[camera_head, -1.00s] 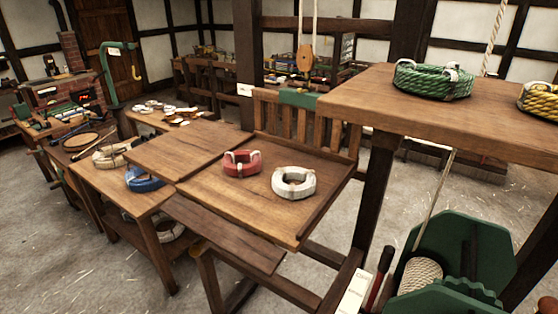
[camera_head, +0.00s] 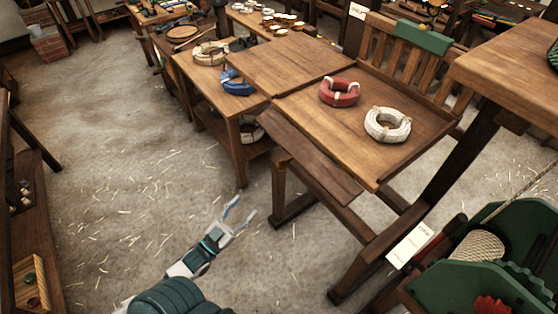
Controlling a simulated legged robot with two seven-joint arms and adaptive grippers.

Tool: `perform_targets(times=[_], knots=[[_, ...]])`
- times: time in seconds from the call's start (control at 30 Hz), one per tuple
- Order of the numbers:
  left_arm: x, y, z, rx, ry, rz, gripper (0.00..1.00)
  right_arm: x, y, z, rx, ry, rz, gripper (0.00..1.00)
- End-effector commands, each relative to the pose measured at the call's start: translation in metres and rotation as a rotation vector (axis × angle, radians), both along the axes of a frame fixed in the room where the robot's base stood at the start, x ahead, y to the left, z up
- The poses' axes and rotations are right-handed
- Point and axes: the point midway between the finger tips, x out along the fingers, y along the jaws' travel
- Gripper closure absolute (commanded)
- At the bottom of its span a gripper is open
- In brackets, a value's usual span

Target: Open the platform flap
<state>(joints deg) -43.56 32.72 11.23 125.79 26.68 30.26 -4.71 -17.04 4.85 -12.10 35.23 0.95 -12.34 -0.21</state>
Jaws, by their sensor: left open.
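The wooden platform (camera_head: 400,150) stands at right of centre with a red rope coil (camera_head: 339,91) and a white rope coil (camera_head: 387,124) on it. A flat panel (camera_head: 285,62) adjoins its left side, level with the top. Another narrow board (camera_head: 308,160) runs along the front, lower than the top. I cannot tell which of these boards is the flap. My left gripper (camera_head: 240,212) is open and empty, below and left of the front board and apart from it, over the floor. My right gripper is not in view.
A side table (camera_head: 222,88) with a blue rope coil (camera_head: 236,83) and a pale coil (camera_head: 211,54) stands left of the platform. A green winch (camera_head: 480,285) and a higher wooden deck (camera_head: 505,75) are at right. The straw-strewn floor (camera_head: 120,150) at left is clear.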

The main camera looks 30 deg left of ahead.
Motion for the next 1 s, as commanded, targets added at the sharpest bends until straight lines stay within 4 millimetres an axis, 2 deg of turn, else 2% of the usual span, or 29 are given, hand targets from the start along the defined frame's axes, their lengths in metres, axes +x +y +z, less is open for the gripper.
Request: perform_targets(times=[0.17,0.5,0.7,0.83,1.0], knots=[[0.02,-0.005,0.012,-0.001,-0.011,-0.001,0.41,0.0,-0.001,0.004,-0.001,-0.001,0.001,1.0],[0.093,-0.018,0.042,-0.004,-0.01,0.001,0.41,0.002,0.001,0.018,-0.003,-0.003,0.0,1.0],[0.13,-0.027,0.057,-0.004,-0.007,0.001,0.41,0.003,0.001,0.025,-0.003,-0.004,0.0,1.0],[0.146,-0.031,0.062,-0.002,-0.005,0.001,0.41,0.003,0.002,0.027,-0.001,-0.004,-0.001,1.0],[0.155,-0.035,0.065,-0.001,-0.002,0.001,0.41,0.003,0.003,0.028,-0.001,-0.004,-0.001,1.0]])
